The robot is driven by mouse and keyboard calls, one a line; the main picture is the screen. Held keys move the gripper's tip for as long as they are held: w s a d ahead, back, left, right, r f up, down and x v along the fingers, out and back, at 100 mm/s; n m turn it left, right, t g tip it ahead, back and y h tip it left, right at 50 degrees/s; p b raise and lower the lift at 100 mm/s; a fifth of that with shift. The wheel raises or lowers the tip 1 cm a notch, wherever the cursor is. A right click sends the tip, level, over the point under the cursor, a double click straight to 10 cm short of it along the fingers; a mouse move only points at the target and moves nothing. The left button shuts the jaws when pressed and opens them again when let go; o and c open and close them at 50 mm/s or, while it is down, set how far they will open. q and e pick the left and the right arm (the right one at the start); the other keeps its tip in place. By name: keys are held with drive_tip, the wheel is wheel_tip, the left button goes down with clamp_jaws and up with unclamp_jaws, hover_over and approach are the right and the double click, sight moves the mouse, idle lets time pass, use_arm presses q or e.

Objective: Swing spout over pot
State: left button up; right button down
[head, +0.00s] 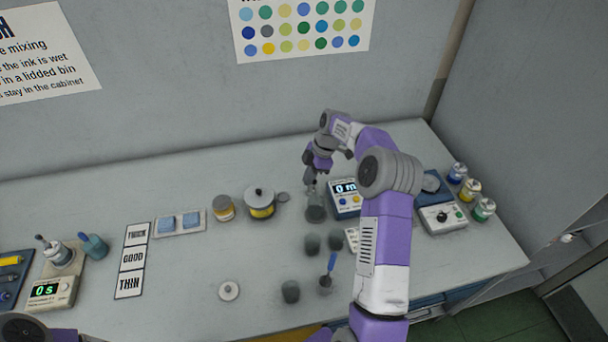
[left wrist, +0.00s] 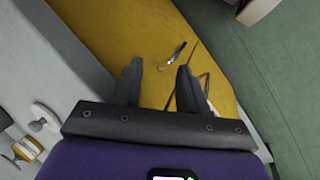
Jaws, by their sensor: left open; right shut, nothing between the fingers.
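A lidded pot (head: 259,203) with a yellow band and a dark lid knob stands mid-table in the head view. A small grey round piece (head: 283,197) sits at its right side; I cannot tell whether it is part of the pot. I cannot make out a spout for certain. My right gripper (head: 311,187) points down, shut and empty, to the right of the pot, just above a dark grey cup-like item (head: 315,213); I cannot tell whether they touch. My left gripper (left wrist: 160,70) is open and empty in the left wrist view, over a yellow surface.
A blue display unit (head: 344,198) stands right of my right gripper. Dark cups (head: 290,291) and a blue-handled tool (head: 330,264) are in front. An amber jar (head: 223,208) is left of the pot. Ink jars (head: 470,190) line the right end. The table's front left-middle is fairly clear.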

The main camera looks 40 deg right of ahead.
drive_tip(key=shift+s+d, duration=0.25)
drive_tip(key=shift+d, duration=0.2)
idle(0.4)
wheel_tip(320, 180, up, 10)
drive_tip(key=shift+a+p, duration=0.35)
idle(0.4)
drive_tip(key=shift+r, duration=0.15)
